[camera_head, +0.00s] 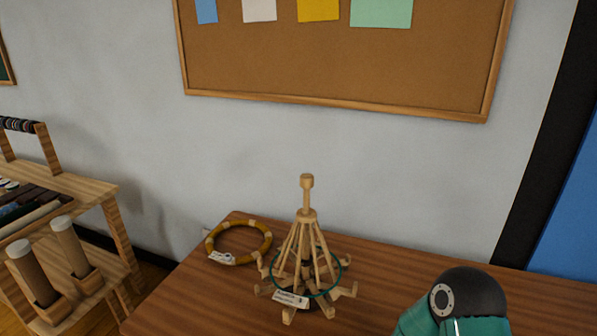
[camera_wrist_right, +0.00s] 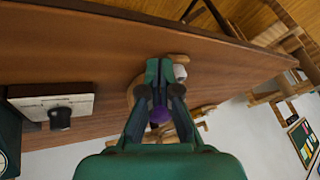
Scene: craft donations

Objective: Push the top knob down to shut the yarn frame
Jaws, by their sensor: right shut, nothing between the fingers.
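The wooden yarn frame (camera_head: 306,250) stands upright on the brown table in the head view. Its slanted slats spread from a central post, a teal ring runs around them and a small label lies at its foot. The top knob (camera_head: 307,181) sits high on the post, with bare post below it. In the right wrist view my right gripper (camera_wrist_right: 159,65) is shut and empty, with its fingertips over the table. Pale wooden parts (camera_wrist_right: 205,110) show behind it, largely hidden; I cannot tell what they belong to. My left gripper is not in view.
A yellow-brown ring (camera_head: 240,222) with a label lies left of the frame on the table (camera_head: 185,290). A shelf unit with rollers (camera_head: 68,235) stands at the left. A corkboard (camera_head: 340,65) hangs behind. A purple round thing (camera_wrist_right: 159,114) shows between the fingers in the wrist view.

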